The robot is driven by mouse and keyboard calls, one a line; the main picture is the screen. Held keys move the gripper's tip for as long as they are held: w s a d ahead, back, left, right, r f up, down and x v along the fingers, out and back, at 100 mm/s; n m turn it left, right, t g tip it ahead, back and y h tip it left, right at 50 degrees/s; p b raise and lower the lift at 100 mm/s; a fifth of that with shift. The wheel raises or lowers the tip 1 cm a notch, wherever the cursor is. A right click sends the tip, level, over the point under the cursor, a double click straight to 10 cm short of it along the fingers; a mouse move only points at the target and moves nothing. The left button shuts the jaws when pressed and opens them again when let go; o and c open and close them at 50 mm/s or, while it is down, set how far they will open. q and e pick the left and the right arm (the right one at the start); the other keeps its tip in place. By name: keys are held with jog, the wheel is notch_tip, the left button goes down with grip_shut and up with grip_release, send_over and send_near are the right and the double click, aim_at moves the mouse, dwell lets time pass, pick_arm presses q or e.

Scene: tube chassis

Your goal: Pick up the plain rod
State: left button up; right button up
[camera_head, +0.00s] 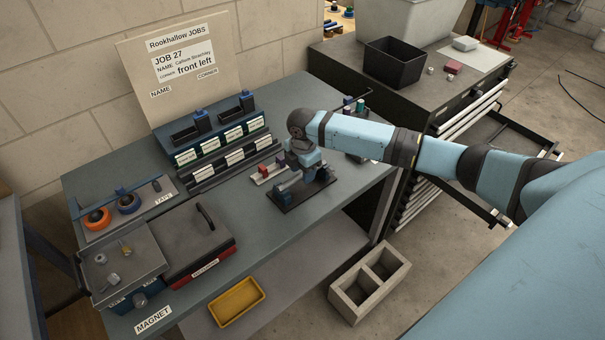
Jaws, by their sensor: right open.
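My right arm comes in from the right, and its gripper (309,172) points down over a dark fixture (297,196) on the workbench. The jaws are open, but the fingers are small and dark here. I cannot make out a plain rod for certain; the gripper and wrist cover part of the fixture and the bench behind it. A pale strip with small red blocks (264,170) lies just left of the gripper. My left gripper is out of view.
The workbench (230,217) carries labelled bins (215,137), tape rolls (97,218), a red-and-black case (200,245) and a metal tray (122,262). A job board (183,68) stands behind. A drawer cabinet (465,100) stands right. A yellow tray (237,302) sits below the bench top.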

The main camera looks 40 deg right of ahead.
jog(key=shift+f, duration=0.55)
grip_shut()
jog(key=shift+r, duration=0.15)
